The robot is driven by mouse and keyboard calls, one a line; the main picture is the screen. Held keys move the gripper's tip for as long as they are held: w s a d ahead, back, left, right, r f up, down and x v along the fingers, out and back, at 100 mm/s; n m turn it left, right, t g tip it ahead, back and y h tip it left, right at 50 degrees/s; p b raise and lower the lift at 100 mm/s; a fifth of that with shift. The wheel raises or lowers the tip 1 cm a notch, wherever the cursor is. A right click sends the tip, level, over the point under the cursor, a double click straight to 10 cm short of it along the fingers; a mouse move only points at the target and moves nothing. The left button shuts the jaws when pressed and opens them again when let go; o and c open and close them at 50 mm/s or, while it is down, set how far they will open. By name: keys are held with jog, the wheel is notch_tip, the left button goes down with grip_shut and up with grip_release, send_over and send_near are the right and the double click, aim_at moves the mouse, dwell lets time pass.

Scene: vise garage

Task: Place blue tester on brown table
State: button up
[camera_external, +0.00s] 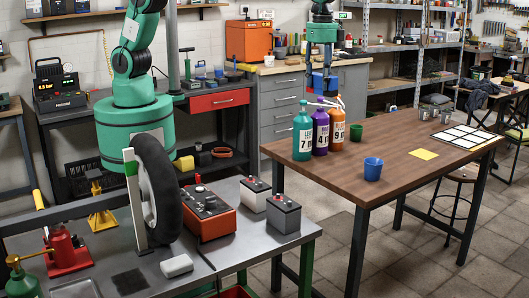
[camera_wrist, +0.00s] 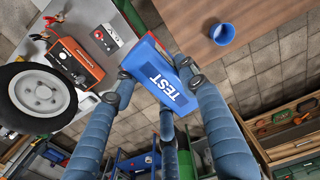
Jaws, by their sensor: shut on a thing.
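The blue tester (camera_wrist: 165,88), a box with a white TEST label, is held between the fingers of my gripper (camera_wrist: 157,84) in the wrist view. In the external view my gripper (camera_external: 322,72) hangs from above, shut on the blue tester (camera_external: 319,83). The tester is in the air, in the picture just above the bottles at the far left end of the brown table (camera_external: 400,150). In the wrist view the brown table (camera_wrist: 190,35) lies beyond the tester at the top.
Teal (camera_external: 303,135), purple (camera_external: 321,132) and orange (camera_external: 337,126) bottles stand on the brown table. A blue cup (camera_external: 373,169), yellow note (camera_external: 423,154), metal cups and white grid sheet (camera_external: 462,137) are also there. The table's front left is bare. A grey workbench (camera_external: 228,238) stands left.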

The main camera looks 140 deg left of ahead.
jog(key=s+a+n+p, duration=0.1)
jog(key=s+a, duration=0.7)
jog(key=a, duration=0.2)
jog(key=s+a+p, duration=0.1)
jog(key=s+a, duration=0.6)
jog(key=a, duration=0.4)
jog(key=s+a+n+p, duration=0.1)
jog(key=s+a, duration=0.6)
jog(key=s, duration=0.4)
jog(key=s+a+n, duration=0.1)
jog(key=s+a, duration=0.6)
jog(key=s, duration=0.3)
notch_tip(320, 180, down, 26)
jog(key=shift+a+f, duration=0.1)
jog(key=shift+w+a+f, duration=0.25)
jog(key=shift+w+a, duration=0.85)
jog(key=shift+a, duration=1.35)
jog(key=shift+w+a+f, duration=0.25)
jog(key=shift+w+a, duration=0.85)
jog(key=shift+a, duration=1.3)
jog(key=shift+w+a+f, duration=0.25)
jog(key=shift+w+a, duration=0.85)
jog(key=shift+a, duration=1.35)
jog(key=shift+f, duration=1.75)
